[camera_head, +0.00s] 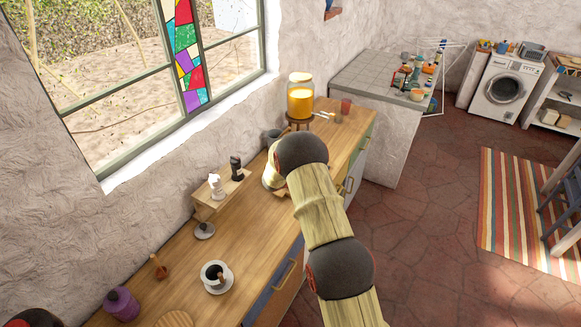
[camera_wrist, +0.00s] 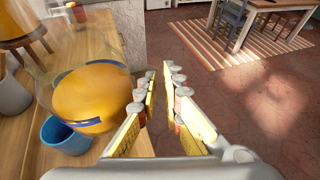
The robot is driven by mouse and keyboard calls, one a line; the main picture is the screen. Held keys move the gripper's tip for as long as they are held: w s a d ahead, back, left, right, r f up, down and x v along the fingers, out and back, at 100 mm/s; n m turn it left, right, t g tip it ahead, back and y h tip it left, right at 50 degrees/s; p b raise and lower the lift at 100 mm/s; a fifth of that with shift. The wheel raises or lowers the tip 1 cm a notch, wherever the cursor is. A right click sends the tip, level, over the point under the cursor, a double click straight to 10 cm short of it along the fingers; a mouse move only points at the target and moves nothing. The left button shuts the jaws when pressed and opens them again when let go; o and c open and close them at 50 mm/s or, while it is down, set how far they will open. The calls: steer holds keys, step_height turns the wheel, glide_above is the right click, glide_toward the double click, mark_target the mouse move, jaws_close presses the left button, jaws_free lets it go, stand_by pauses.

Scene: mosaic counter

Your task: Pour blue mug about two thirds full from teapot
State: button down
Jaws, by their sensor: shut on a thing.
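In the wrist view, a clear glass teapot (camera_wrist: 92,98) with orange-yellow liquid fills the left side. My gripper (camera_wrist: 159,76) is beside it, its yellow-padded fingers close together and shut on the teapot; the gripped part, probably its handle, is hard to make out. The blue mug (camera_wrist: 64,139) stands on the counter at the lower left, partly behind the teapot. I cannot see the level inside the mug, and no stream of liquid is clear. In the head view my arm hides the gripper, the blue mug and most or all of the teapot.
The wooden counter (camera_head: 185,258) runs along the wall. A grey cup (camera_wrist: 12,95) stands left of the blue mug.

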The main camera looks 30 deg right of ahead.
steer(key=shift+r+n+g+p, duration=0.45)
steer(key=shift+r+p, duration=0.8)
steer(key=shift+p, duration=0.65)
steer(key=shift+f, duration=0.15)
steer(key=shift+s+a, duration=0.2)
steer(key=shift+a, duration=1.05)
steer(key=shift+w+r+n+g+p, duration=0.25)
steer(key=shift+r+n+g+p, duration=0.1)
steer(key=shift+r+n+p, duration=0.65)
steer(key=shift+r, duration=0.2)
steer(key=shift+w+a+r+n+g+h+p, duration=0.1)
steer(key=shift+w+r+n+g+h+p, duration=0.2)
steer(key=shift+w+r+n+g+p, duration=0.25)
steer(key=shift+r, duration=0.2)
